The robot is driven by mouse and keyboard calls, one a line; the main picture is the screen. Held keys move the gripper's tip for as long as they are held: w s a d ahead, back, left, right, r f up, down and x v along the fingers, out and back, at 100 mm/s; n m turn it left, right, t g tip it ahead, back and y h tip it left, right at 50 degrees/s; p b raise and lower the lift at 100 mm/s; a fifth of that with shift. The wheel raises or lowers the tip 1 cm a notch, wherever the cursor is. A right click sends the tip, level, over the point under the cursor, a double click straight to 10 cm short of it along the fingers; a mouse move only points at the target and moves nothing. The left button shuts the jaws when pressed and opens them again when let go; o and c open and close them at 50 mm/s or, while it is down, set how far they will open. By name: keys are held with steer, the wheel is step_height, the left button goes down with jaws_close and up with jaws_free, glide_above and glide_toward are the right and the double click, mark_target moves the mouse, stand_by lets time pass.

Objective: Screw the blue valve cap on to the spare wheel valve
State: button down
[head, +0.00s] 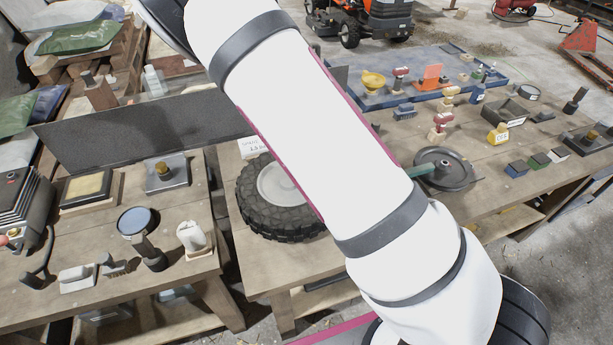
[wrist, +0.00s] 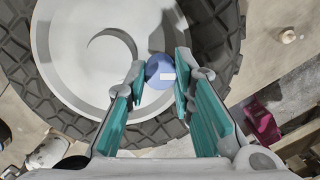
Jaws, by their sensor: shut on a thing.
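In the wrist view, my gripper (wrist: 160,72) has its teal fingers on either side of the round blue valve cap (wrist: 158,69), shut on it at the tips. A small white mark shows on the cap. In the head view, the spare wheel (head: 262,222) lies flat on the wooden table, partly covered by my white arm.
A grey wheel-like item (head: 458,177) lies on the table right of my arm. Behind it, a blue tray (head: 375,100) and several small parts stand. A dark upright panel (head: 140,130) is left of the wheel. The left table (head: 90,305) holds several tools.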

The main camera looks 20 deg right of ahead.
steer(key=shift+f+m+b, duration=0.2)
steer(key=shift+m+b, duration=0.45)
steer(key=shift+m, duration=0.05)
steer(key=shift+d+f+m+b, duration=0.15)
steer(key=shift+m+b, duration=0.35)
steer(key=shift+b, duration=0.5)
steer(key=shift+s+r, duration=0.15)
steer(key=shift+r, duration=0.05)
steer(key=shift+f, duration=0.15)
steer(key=c, duration=1)
jaws_free()
